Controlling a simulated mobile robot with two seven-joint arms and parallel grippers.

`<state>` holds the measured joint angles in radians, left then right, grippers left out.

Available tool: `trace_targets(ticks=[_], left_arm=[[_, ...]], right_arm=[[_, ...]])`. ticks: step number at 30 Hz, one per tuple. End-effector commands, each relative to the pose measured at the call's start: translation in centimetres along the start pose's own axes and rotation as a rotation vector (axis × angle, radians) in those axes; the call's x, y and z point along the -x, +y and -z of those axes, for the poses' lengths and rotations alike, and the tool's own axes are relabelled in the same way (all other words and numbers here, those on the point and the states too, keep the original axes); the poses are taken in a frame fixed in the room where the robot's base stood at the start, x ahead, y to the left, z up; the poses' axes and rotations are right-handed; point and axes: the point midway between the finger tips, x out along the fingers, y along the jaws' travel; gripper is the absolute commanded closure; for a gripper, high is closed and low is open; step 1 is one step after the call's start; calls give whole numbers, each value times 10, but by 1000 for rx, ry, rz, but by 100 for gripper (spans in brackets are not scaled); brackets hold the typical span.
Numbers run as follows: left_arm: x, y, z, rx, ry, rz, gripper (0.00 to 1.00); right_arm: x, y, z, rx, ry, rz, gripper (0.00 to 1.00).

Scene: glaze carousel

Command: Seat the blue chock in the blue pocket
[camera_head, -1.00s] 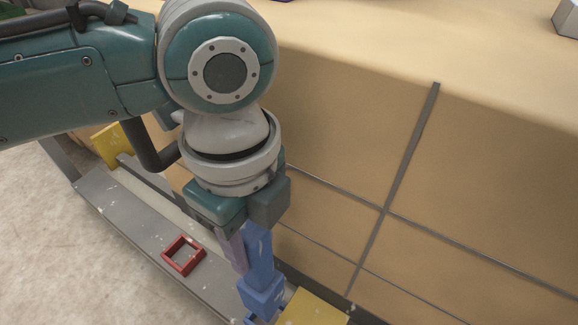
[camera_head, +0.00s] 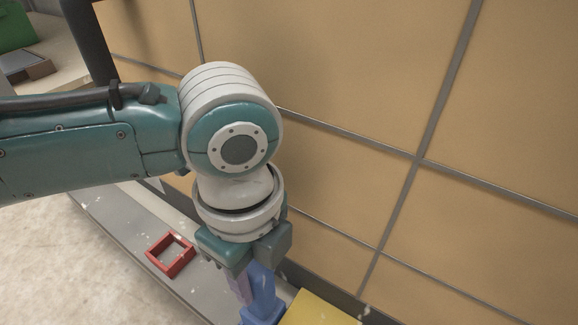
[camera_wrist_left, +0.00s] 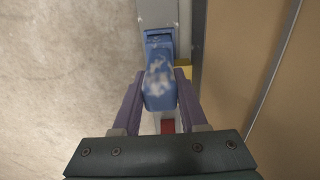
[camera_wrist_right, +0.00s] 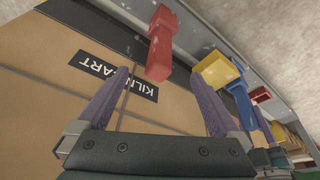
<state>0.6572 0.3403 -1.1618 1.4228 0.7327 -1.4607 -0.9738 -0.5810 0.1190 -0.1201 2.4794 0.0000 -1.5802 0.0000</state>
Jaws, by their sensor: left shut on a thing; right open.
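The blue chock (camera_head: 262,292) is held upright by my left gripper (camera_head: 252,268), which is shut on its upper part. In the left wrist view the chock (camera_wrist_left: 160,85) stands between the finger tips. More blue shows beyond its far end there, but I cannot tell whether it is the chock's foot or the blue pocket. The chock's lower end is cut off in the head view. In the right wrist view the blue chock (camera_wrist_right: 244,108) shows beyond the right finger. My right gripper (camera_wrist_right: 160,85) is open and empty, facing the panelled wall.
A red square frame (camera_head: 170,255) lies empty on the grey ledge (camera_head: 125,235). A yellow block (camera_head: 315,310) is right of the blue chock. A red chock (camera_wrist_right: 160,50) shows in the right wrist view. The tan panelled wall (camera_head: 330,70) rises close behind my left arm.

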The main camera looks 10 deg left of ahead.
Motion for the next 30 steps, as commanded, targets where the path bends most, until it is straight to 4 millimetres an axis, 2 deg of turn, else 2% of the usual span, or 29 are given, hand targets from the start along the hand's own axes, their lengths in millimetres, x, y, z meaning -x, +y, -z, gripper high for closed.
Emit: trace_targets(ticks=[3,4,11,18,21,26,30], left_arm=[[-3,0,0,0,0,1,100],[-3,0,0,-1,0,0,56],[-3,0,0,0,0,0,30],[-3,0,0,0,0,0,28],[3,0,0,0,0,1,28],[35,0,0,1,0,1,28],[70,0,0,0,0,1,28]], right_arm=[[-1,0,0,-1,1,1,0],[-1,0,0,-1,1,1,0],[-1,0,0,-2,1,1,0],[0,0,0,-1,1,1,0],[2,0,1,-1,1,1,0],[28,1,9,-1,1,1,0],[52,2,17,-1,1,0,0]])
